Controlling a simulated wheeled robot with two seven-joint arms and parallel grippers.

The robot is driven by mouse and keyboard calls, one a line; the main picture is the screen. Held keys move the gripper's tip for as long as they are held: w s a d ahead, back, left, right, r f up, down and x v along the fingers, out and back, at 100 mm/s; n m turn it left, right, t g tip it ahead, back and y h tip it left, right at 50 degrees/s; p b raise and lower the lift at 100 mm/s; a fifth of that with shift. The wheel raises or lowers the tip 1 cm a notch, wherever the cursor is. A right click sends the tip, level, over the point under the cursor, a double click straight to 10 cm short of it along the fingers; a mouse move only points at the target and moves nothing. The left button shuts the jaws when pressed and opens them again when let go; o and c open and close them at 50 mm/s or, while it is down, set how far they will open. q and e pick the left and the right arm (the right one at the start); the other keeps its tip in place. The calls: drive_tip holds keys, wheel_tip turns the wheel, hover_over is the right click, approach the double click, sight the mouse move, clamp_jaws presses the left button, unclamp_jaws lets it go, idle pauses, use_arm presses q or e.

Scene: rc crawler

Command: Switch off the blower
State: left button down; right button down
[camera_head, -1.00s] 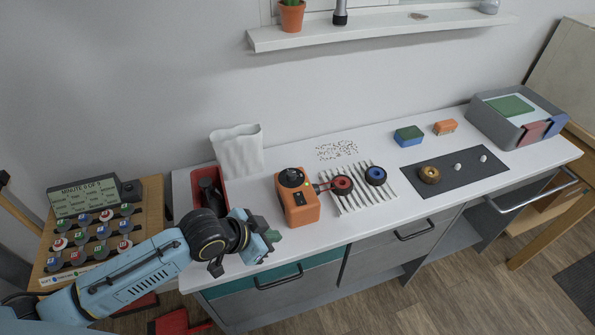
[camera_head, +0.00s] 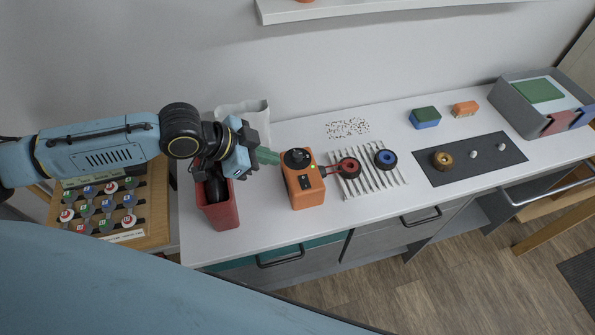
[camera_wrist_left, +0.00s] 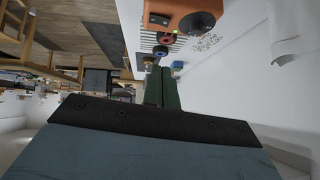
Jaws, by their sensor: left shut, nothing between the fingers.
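An orange box (camera_head: 305,198), which looks like the blower, stands on the white counter. It has a black dial (camera_head: 296,158) on top and a dark switch (camera_head: 305,182) on its front face. The orange box also shows at the top of the left wrist view (camera_wrist_left: 180,6), with its switch (camera_wrist_left: 158,20) and dial (camera_wrist_left: 197,23). A small green light (camera_wrist_left: 175,31) shows on it there. My left gripper (camera_head: 268,156) is shut and empty, its green fingers just left of the dial, apparently at about its height. Contact cannot be told. My right gripper is not in view.
A red bin (camera_head: 222,216) with a black object stands below my left wrist. A white bag (camera_head: 256,112) is behind it. Right of the box are a red ring (camera_head: 348,167), a blue ring (camera_head: 386,158) and a slatted rack (camera_head: 366,184). A dark mat (camera_head: 485,172) lies farther right.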

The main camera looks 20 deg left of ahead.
use_arm(q)
hover_over(305, 182)
drive_tip(key=a, duration=0.1)
drive_tip(key=f, duration=0.6)
drive_tip(key=shift+s+a+f+p, duration=0.15)
drive_tip(key=shift+s+f+p, duration=0.05)
drive_tip(key=shift+f+p, duration=0.15)
drive_tip(key=shift+a+f, duration=0.2)
drive_tip(key=shift+f, duration=1)
drive_tip(key=shift+w+a+f, duration=0.1)
drive_tip(key=shift+f, duration=0.65)
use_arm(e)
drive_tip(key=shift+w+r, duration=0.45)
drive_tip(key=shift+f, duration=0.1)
